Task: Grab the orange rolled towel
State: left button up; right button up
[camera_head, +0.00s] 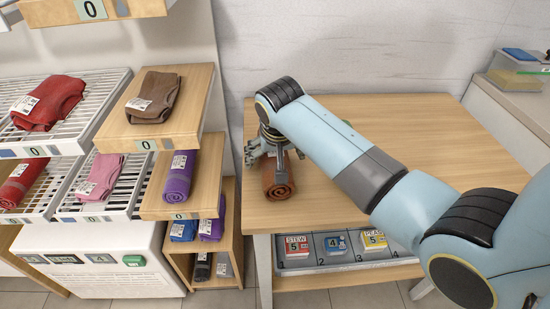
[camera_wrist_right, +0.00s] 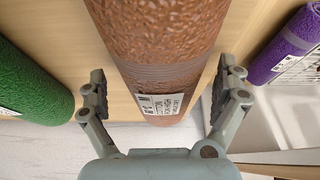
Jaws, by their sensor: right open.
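The orange rolled towel (camera_head: 279,182), a brownish orange, lies on the wooden table near its left edge, its spiral end facing the front. My right gripper (camera_head: 264,150) is over the towel's far part and hides some of it. In the right wrist view the towel (camera_wrist_right: 160,45) with its white label runs between the two spread fingers of my right gripper (camera_wrist_right: 163,80). The fingers are open on either side of it, and I see a gap on both sides. My left gripper is not in view.
A green roll (camera_wrist_right: 32,85) lies beside the towel in the wrist view, mostly hidden by my arm in the head view. A purple roll (camera_head: 180,176) sits on the left shelf. The table's right part (camera_head: 440,130) is clear. Labelled boxes (camera_head: 298,246) stand below.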

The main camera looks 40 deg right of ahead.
jog(key=c, duration=1.4)
jog(key=shift+o, duration=0.2)
jog(key=shift+r, duration=0.1)
